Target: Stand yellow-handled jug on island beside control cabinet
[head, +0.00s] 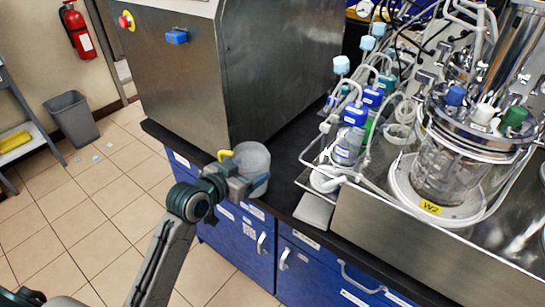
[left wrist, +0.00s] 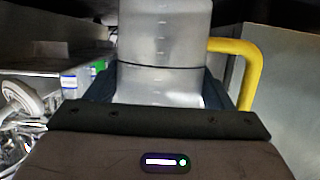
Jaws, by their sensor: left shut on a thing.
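The jug (head: 254,160) is a translucent, frosted vessel with a yellow handle (head: 225,155). It is upright at the front edge of the black island top (head: 284,158), just in front of the steel control cabinet (head: 234,75). My left gripper (head: 245,185) is shut on the jug's body from the front. In the left wrist view the jug (left wrist: 160,45) stands between the fingers, with its yellow handle (left wrist: 250,70) on the right. The jug's base is hidden by the gripper, so I cannot tell whether it touches the top. My right gripper is not in view.
A steel tray (head: 440,245) with bottles, tubing and a glass bioreactor vessel (head: 445,165) fills the island's right side. A flat grey plate (head: 314,211) lies near the front edge. Blue drawers (head: 235,225) are below. A grey bin (head: 72,118) stands on the floor at left.

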